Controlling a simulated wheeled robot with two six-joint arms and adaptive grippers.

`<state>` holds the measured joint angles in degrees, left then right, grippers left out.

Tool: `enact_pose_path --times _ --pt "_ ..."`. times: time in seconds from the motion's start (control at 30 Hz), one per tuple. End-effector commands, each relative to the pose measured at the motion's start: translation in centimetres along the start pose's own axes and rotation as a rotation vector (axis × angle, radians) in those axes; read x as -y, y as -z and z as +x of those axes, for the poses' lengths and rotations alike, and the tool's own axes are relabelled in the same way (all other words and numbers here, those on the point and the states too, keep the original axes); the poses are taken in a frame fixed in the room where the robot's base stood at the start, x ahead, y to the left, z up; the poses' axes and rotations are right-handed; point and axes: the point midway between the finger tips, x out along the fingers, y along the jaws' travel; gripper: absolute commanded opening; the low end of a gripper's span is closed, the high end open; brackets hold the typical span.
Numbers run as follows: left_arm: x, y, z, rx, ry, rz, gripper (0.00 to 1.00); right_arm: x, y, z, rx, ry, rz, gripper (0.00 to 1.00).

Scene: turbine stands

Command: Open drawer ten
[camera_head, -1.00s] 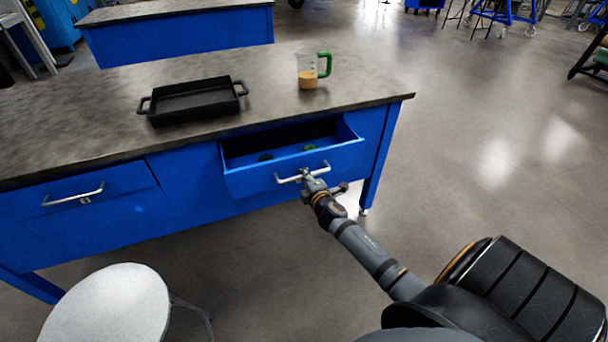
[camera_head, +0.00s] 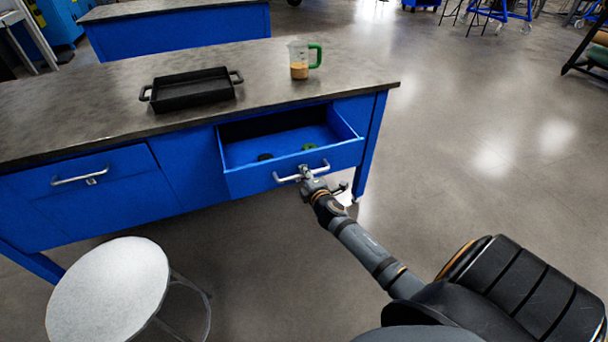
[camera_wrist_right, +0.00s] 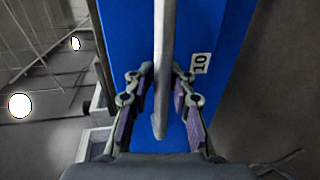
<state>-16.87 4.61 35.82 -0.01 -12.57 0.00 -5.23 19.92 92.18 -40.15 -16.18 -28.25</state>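Drawer ten (camera_head: 240,183) is the blue drawer at the right end of the near bench. It stands pulled out, with its inside showing. Its label (camera_wrist_right: 201,63) reads 10 in the right wrist view. My right gripper (camera_head: 305,178) is at the drawer's silver bar handle (camera_head: 287,179). In the wrist view the handle (camera_wrist_right: 163,50) runs between the fingers of the right gripper (camera_wrist_right: 162,72), which close in on it from both sides. My left gripper is not in view.
A dark round item (camera_head: 265,157) and a green item (camera_head: 309,147) lie in the drawer. A black tray (camera_head: 192,92) and a measuring cup (camera_head: 299,70) stand on the bench top (camera_head: 100,105). A white stool (camera_head: 108,290) is at lower left. Floor to the right is clear.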

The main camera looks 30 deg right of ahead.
Motion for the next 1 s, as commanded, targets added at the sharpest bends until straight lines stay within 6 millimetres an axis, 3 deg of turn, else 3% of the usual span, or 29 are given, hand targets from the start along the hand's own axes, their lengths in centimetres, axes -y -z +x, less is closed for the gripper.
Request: enact_pose_path --times 0.07,0.43,0.8,1.0 --pt "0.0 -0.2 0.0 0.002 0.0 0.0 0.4 0.1 0.0 0.0 0.0 0.001 0.0 0.36" --pt "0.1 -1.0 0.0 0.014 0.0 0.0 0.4 0.2 0.0 -0.7 0.0 0.004 -0.001 0.36" --pt "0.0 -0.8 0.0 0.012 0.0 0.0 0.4 0.3 0.0 -9.0 -0.002 0.005 -0.002 0.36" --pt "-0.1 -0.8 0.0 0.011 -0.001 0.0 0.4 0.2 0.0 -11.6 0.0 0.003 0.0 0.36"
